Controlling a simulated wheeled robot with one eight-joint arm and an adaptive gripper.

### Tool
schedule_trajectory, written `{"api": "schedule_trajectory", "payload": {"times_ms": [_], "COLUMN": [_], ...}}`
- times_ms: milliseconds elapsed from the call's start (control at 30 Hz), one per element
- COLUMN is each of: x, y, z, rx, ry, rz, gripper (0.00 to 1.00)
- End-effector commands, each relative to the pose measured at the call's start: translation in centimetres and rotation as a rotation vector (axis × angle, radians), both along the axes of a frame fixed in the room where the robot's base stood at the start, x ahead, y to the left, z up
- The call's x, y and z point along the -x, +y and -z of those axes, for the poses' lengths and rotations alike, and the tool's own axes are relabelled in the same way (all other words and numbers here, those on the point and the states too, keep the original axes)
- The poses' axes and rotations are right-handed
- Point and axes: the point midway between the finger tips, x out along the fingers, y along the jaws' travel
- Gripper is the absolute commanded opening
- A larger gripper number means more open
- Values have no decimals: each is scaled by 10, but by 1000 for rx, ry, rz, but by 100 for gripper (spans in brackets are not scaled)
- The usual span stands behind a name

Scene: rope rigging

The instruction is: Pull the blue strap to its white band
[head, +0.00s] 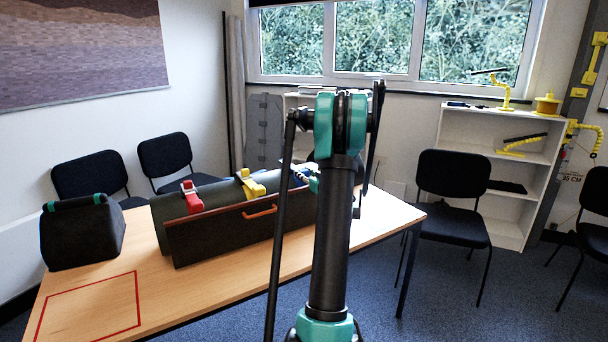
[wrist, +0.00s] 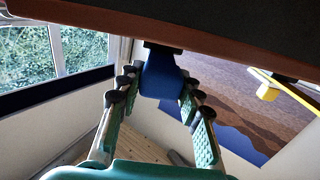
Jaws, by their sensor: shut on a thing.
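The blue strap (head: 297,179) is at the right end of the dark green roll (head: 225,191) on the table, mostly hidden behind my arm in the head view. In the wrist view its blue end piece (wrist: 162,72) hangs below a dark brown edge, between the fingers of my gripper (wrist: 158,90). My gripper is shut on this blue piece. In the head view only a bit of teal gripper (head: 313,182) shows beside my arm. I cannot make out the white band in either view.
A red buckle (head: 191,197) and a yellow buckle (head: 251,184) sit left of the blue strap. A dark front board with an orange handle (head: 260,211) stands before the roll. A black bag (head: 82,235) and red outline (head: 92,308) are at the table's left.

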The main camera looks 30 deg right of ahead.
Motion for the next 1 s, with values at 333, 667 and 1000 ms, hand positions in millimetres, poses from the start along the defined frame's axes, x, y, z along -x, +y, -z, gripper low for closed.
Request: {"api": "schedule_trajectory", "payload": {"times_ms": [333,667,1000], "x": [35,54,54], "y": [-5,-5,-5], "z": [0,0,0], "rx": [0,0,0], "ry": [0,0,0], "rz": [3,0,0], "gripper": [0,0,57]}}
